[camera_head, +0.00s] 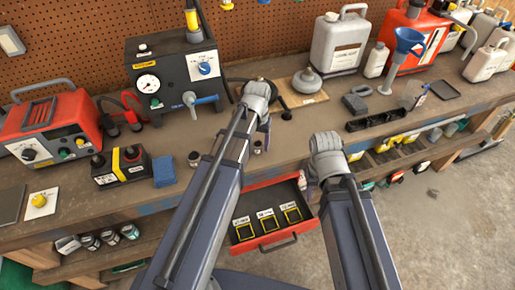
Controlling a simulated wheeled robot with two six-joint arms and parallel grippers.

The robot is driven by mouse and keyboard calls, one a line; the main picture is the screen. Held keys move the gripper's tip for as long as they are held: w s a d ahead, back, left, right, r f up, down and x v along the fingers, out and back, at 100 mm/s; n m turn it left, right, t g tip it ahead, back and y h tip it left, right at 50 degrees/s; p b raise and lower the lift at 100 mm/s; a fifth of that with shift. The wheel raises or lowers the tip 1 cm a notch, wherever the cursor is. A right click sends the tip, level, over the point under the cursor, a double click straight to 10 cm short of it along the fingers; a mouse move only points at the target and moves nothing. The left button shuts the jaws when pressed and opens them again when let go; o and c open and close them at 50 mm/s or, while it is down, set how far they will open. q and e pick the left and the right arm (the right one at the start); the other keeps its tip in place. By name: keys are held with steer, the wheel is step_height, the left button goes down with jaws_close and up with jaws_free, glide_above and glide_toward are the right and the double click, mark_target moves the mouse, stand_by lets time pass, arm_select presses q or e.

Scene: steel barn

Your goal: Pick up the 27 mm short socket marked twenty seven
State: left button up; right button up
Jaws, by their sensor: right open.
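Small dark metal sockets stand on the workbench: one (194,158) left of my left arm, one (258,147) beside that arm's far end, and one (286,115) further back. Their markings are too small to read, so I cannot tell which is the 27 mm one. My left gripper (264,136) points down over the bench near the middle socket, mostly hidden behind its wrist; its jaws cannot be made out. My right gripper (311,190) is open, mostly hidden behind its own arm, near the right side of the open red drawer (268,246).
The drawer holds labelled yellow-framed slots (268,222). A blue block (164,171), a black box with a gauge (172,75) and a red charger (50,130) stand left. A black tray (375,121), a grey jug (338,42) and a red can (411,35) stand right.

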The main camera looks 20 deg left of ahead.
mark_target(258, 143)
arm_select(q)
jaws_close()
stand_by(0.6)
step_height(258, 143, up, 10)
steer(key=p, duration=1)
